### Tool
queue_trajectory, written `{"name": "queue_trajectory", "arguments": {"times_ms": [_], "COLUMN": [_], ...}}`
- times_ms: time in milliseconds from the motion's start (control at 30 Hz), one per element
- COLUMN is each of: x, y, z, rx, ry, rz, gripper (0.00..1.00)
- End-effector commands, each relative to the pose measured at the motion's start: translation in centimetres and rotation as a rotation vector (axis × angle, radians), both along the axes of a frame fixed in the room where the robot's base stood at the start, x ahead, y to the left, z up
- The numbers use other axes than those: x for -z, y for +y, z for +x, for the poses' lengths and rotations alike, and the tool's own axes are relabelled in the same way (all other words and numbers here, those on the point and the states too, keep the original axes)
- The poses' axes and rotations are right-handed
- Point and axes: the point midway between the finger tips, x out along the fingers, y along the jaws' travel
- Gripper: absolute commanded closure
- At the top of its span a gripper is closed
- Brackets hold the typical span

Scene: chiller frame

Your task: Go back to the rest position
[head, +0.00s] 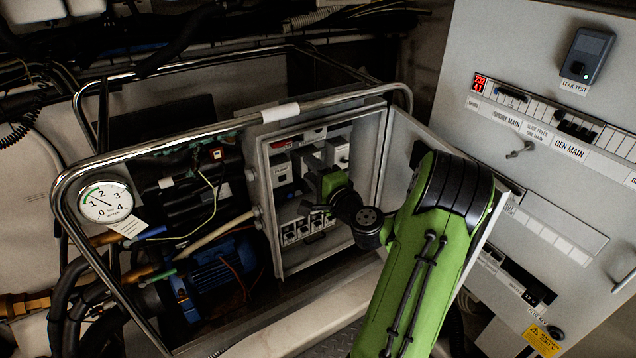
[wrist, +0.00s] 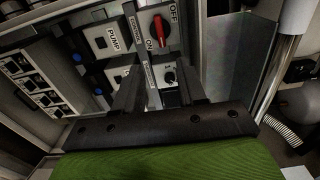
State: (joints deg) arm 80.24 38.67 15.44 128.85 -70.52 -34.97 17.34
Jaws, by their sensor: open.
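My gripper (wrist: 160,92) is open, with its two dark fingers reaching forward into the open switch box (head: 264,215). In the wrist view a red rotary switch (wrist: 158,30) marked OFF and ON lies just beyond and above the fingertips. A smaller black knob (wrist: 169,77) shows between or just behind the fingers. A PUMP switch plate (wrist: 106,39) is to their left. I see nothing held between the fingers. In the head view my green arm stands in front of the box, and the wrist hides part of its inside; the fingertips are hard to make out there.
The box's door (head: 400,150) stands open on the right, close beside my arm. A chrome tube frame (head: 180,142) surrounds the box, with a pressure gauge (head: 106,201) and blue pump motor (head: 215,275) on the left. A grey panel (head: 560,200) rises on the right.

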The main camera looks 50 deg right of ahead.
Motion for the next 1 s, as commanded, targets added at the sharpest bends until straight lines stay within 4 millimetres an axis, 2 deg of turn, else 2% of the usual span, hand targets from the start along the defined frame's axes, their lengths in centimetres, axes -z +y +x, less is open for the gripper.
{"name": "queue_trajectory", "arguments": {"times_ms": [100, 200, 733, 800, 867, 967, 1000], "x": [0.2, 0.1, 0.0, -0.2, -0.5, -1.3, -1.4], "y": [0.5, 0.8, 0.8, 1.3, 3.1, 9.6, 13.2], "z": [-2.0, -2.6, -2.7, -2.4, -1.4, 1.2, 1.9], "rx": [0.003, 0.0, -0.001, -0.017, -0.073, -0.27, -0.377], "ry": [0.001, 0.0, 0.0, 0.009, 0.041, 0.168, 0.24], "rz": [0.001, 0.0, -0.001, -0.012, -0.051, -0.202, -0.29], "gripper": [0.6, 0.6, 0.6, 0.6, 0.6, 0.6, 0.6]}}
